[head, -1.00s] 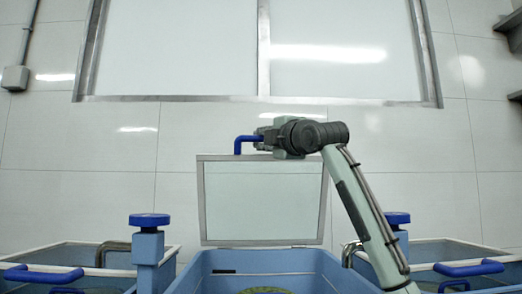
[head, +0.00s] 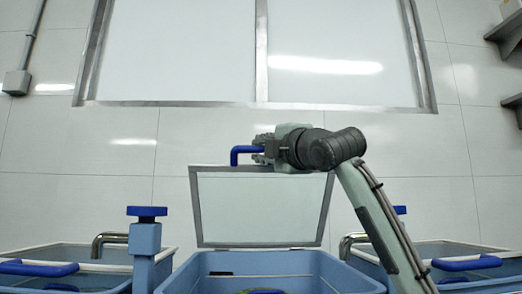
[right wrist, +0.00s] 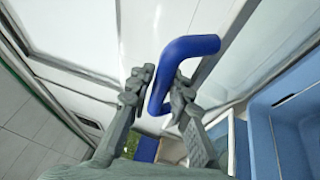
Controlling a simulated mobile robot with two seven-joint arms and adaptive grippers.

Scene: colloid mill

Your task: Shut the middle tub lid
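The middle tub (head: 335,272) is blue and stands at the bottom centre of the head view. Its lid (head: 262,208), a pale panel in a grey frame, stands raised at the tub's back edge, leaning slightly toward me. A blue bent handle (head: 236,155) sits at the lid's top edge. My right gripper (head: 261,150) is at this handle, coming from the right. In the right wrist view the handle (right wrist: 190,46) runs down between my two fingers (right wrist: 161,92), which are closed around it. My left gripper is not in view.
Side tubs with lids down and blue handles stand at left (head: 40,268) and right (head: 468,263). A blue-knobbed post (head: 147,240) stands left of the middle tub; another blue knob (head: 400,210) shows partly behind my arm. A tiled wall (head: 80,190) lies behind.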

